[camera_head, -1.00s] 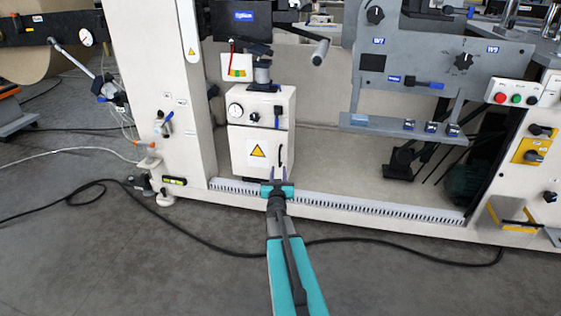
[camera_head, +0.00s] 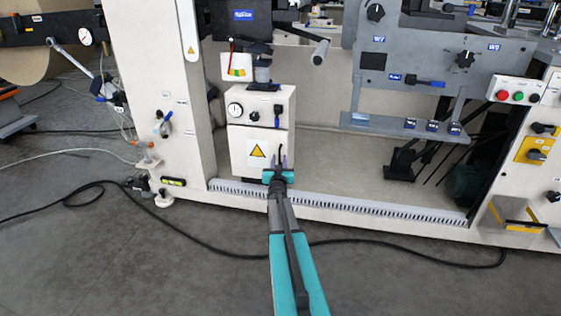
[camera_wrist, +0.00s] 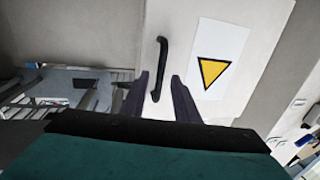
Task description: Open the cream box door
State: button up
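The cream box (camera_head: 261,108) stands inside the machine frame. Its door (camera_head: 240,148) looks closed and carries a yellow warning triangle (camera_head: 257,152), which also shows in the wrist view (camera_wrist: 213,72). A black bar handle (camera_wrist: 159,68) is on the door, beside the triangle. My gripper (camera_head: 280,162) is in front of the door at the handle's side. In the wrist view my gripper (camera_wrist: 160,88) has its two dark fingers apart, with the handle's lower end appearing between their tips. I cannot tell whether they touch it.
Above the door the box has a round gauge (camera_head: 235,109) and a dark knob (camera_head: 254,116). A slotted pale strip (camera_head: 340,203) runs along the machine's base below. A black cable (camera_head: 220,250) lies on the grey floor, which is otherwise open in front.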

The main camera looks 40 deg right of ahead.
jog(key=shift+w+d, duration=0.2)
grip_shut()
jog(key=shift+s+r, duration=0.1)
dwell(0.4)
jog(key=shift+s+r+p, duration=0.1)
jog(key=shift+s+p, duration=0.05)
jog(key=shift+p, duration=0.45)
